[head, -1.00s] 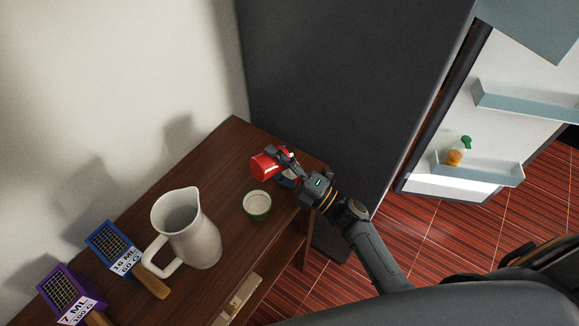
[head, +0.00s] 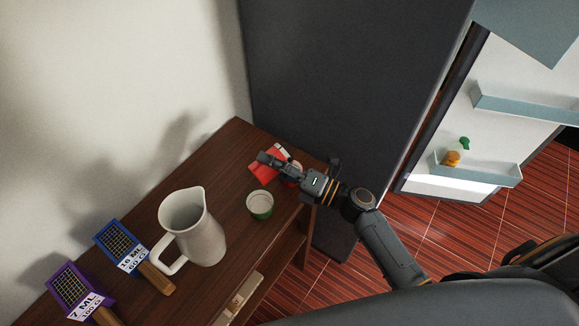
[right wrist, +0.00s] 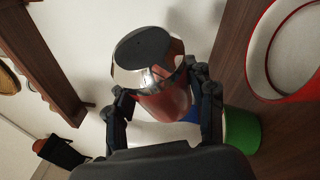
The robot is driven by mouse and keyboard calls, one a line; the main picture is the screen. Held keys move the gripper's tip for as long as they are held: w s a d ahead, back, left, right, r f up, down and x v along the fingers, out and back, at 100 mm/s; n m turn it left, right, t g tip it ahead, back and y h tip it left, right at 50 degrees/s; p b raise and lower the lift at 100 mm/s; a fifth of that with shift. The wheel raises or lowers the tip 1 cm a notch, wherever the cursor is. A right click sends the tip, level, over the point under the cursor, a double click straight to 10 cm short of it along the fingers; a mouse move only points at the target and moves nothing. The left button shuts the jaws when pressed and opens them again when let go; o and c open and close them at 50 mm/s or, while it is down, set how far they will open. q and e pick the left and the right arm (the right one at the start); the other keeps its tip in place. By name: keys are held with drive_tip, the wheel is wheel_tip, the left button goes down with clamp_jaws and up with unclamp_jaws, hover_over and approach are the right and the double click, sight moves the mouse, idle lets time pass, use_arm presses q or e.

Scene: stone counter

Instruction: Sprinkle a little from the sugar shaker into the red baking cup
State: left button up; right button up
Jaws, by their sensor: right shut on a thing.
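My right gripper (head: 268,158) is shut on the sugar shaker (right wrist: 150,70), which has a silver rim, a dark lid and a reddish body. In the right wrist view the shaker lies tipped well over, above the counter. In the head view its red body (head: 262,169) shows partly behind the fingers. The red baking cup (right wrist: 257,55), with a white inside, stands at the upper right of the right wrist view. In the head view only a little of its red rim (head: 294,173) shows under the gripper. No falling grains can be made out. My left gripper is out of view.
A green baking cup (head: 261,212) stands just in front. A white pitcher (head: 206,240) is to the left, with blue (head: 118,250) and purple (head: 75,290) measuring scoops beyond it. A wall and a dark fridge (head: 340,90) with its door open bound the wooden counter (head: 215,165).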

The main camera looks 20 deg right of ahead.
sight(260, 164)
drive_tip(key=shift+w+d+f+n+g, duration=0.2)
drive_tip(key=shift+n+g, duration=0.1)
drive_tip(key=shift+n, duration=0.2)
drive_tip(key=n+p, duration=0.1)
drive_tip(key=p, duration=0.1)
drive_tip(key=n+g+h+p, duration=0.1)
drive_tip(key=n+p, duration=0.1)
drive_tip(key=shift+r, duration=0.4)
drive_tip(key=n+h+p, duration=0.1)
drive_tip(key=p, duration=0.1)
drive_tip(key=f+n+h+p, duration=0.1)
drive_tip(key=n+p, duration=0.1)
drive_tip(key=shift+a+n+g, duration=0.1)
drive_tip(key=shift+n+g, duration=0.2)
drive_tip(key=shift+g, duration=0.1)
drive_tip(key=shift+s+a+f, duration=0.1)
drive_tip(key=shift+a+f, duration=0.05)
drive_tip(key=shift+f, duration=0.1)
drive_tip(key=shift+s+a+f+n+h+b, duration=0.2)
drive_tip(key=shift+a+n+h+b, duration=0.1)
drive_tip(key=shift+a+n+h, duration=0.4)
drive_tip(key=shift+s+a+r+n+h, duration=0.2)
drive_tip(key=shift+r+n+h, duration=0.1)
drive_tip(key=shift+r+n, duration=0.4)
drive_tip(key=shift+s+a+f+n+h, duration=0.1)
drive_tip(key=shift+a+f+n+h, duration=0.25)
drive_tip(key=shift+n+h, duration=0.3)
drive_tip(key=shift+r, duration=2.5)
